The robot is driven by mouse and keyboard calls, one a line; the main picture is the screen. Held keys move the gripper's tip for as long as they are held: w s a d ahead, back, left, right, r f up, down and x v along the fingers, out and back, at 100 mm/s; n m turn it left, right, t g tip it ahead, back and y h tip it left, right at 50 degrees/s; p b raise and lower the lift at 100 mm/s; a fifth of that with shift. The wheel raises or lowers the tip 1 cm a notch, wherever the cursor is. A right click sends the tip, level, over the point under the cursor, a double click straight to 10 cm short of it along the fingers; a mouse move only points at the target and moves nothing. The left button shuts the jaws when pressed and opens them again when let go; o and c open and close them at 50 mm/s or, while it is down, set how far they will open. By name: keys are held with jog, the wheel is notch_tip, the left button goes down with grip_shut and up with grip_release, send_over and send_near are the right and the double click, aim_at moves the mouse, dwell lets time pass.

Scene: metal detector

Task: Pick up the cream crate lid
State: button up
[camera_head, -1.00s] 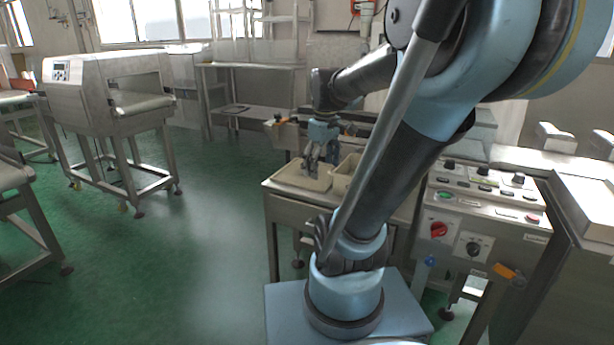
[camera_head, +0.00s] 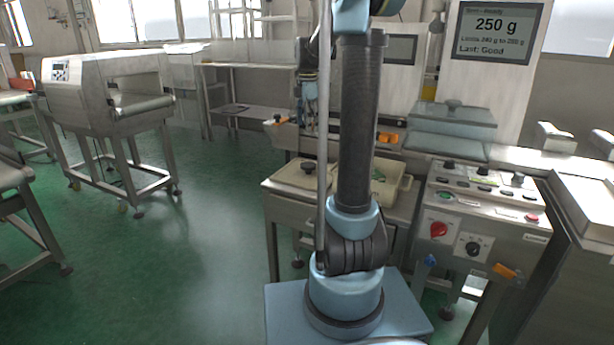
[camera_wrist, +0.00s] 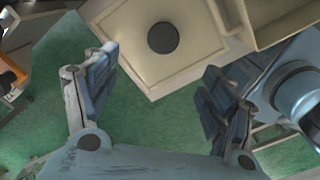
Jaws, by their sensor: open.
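The cream crate lid (camera_wrist: 186,62) with its dark round knob (camera_wrist: 163,38) shows at the top of the wrist view. In the head view the lid (camera_head: 290,177) lies flat on the left side of the steel table, its dark knob on top. My gripper (camera_wrist: 155,95) is open and empty in the wrist view, its two fingers apart with green floor between them. The gripper also shows in the head view (camera_head: 305,122), raised above and behind the lid, partly hidden by my arm. It does not touch the lid.
An open cream crate (camera_head: 404,187) stands right of the lid, partly behind my arm. A control panel (camera_head: 485,190) with knobs and buttons is at the right. A display (camera_head: 497,32) reads 250 g. Green floor (camera_head: 200,240) is clear at left.

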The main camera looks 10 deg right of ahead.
send_near(308, 164)
jog(key=f, duration=0.5)
jog(key=shift+w+a+f, duration=0.1)
jog(key=shift+w+f, duration=0.1)
jog(key=shift+s+f, duration=0.15)
jog(key=shift+f, duration=1.2)
jog(key=shift+s+f, duration=0.15)
jog(key=shift+f, duration=1.15)
jog(key=c, duration=1.3)
